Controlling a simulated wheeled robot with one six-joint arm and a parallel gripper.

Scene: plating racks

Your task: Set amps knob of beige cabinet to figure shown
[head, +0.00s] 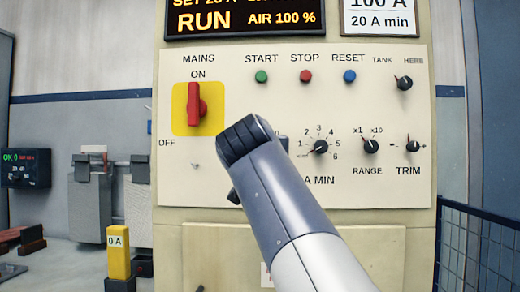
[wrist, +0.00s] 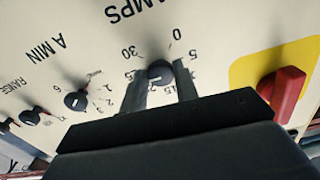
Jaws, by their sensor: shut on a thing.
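The beige cabinet (head: 190,232) fills the middle of the head view, its cream panel facing me. My arm hides the amps knob there. In the wrist view the dark round amps knob (wrist: 158,72) shows under the word AMPS, inside a scale with 0, 5, 15 and 30 legible. My gripper (wrist: 160,88) has one finger on each side of this knob and is shut on it. The knob's pointer is too small to read. The dark display (head: 245,18) shows a cropped SET line, RUN and AIR 100 %. A white sign (head: 380,18) reads 100 A, 20 A min.
The red mains switch (head: 195,104) on its yellow plate is left of my gripper. The A MIN knob (head: 320,147), RANGE knob (head: 371,146) and TRIM knob (head: 412,146) sit to the right. A blue mesh fence (head: 480,240) stands at lower right; a yellow post (head: 119,252) at left.

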